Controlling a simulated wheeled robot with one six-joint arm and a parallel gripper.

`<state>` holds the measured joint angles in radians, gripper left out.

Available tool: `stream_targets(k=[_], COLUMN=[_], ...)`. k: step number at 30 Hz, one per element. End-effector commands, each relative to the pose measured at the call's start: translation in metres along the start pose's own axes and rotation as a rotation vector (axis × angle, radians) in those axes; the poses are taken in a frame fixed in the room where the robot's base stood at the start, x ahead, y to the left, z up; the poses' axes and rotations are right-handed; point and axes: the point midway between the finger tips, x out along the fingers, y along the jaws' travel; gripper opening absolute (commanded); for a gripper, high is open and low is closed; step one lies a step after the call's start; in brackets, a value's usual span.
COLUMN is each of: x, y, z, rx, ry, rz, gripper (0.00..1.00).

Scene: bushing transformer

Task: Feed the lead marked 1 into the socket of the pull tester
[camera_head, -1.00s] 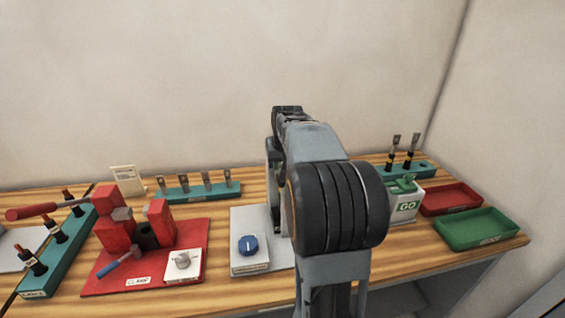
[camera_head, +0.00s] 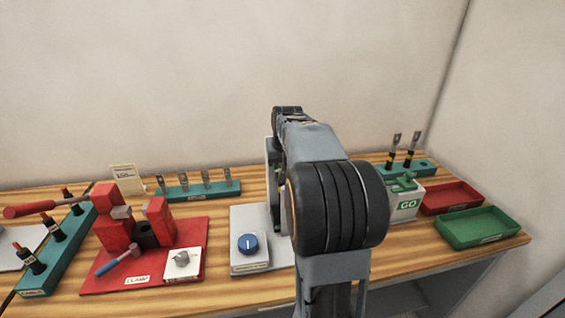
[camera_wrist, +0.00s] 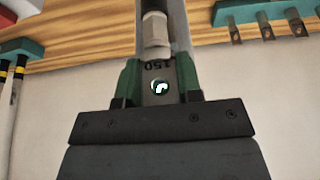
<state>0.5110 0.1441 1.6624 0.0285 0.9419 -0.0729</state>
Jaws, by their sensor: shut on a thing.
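In the wrist view my gripper (camera_wrist: 160,85) has its green fingers shut on a flat metal lug (camera_wrist: 160,70) stamped 150 with a round hole. Any mark 1 on the held lead is not visible. In the head view my arm hides the gripper and the held lead. A grey unit with a blue knob (camera_head: 248,243), apparently the pull tester, stands beside my arm; its upright (camera_head: 272,165) is partly hidden. Its socket is not clearly visible.
Left are a red clamp (camera_head: 120,215) on a red plate and a teal rack (camera_head: 60,255) of leads. A teal lug rack (camera_head: 200,190) is behind. Right are a GO gauge (camera_head: 407,205), a two-lead rack (camera_head: 425,169), a red tray (camera_head: 450,209) and a green tray (camera_head: 480,243).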

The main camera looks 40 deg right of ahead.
Motion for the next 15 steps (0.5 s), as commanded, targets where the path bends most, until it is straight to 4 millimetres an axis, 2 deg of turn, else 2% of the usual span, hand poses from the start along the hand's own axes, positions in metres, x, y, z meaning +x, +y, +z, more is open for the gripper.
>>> stream_targets(k=[15], x=[0.013], y=[0.0], z=[0.005], rx=[0.0], ry=[0.001], rz=[0.0], gripper=[0.0])
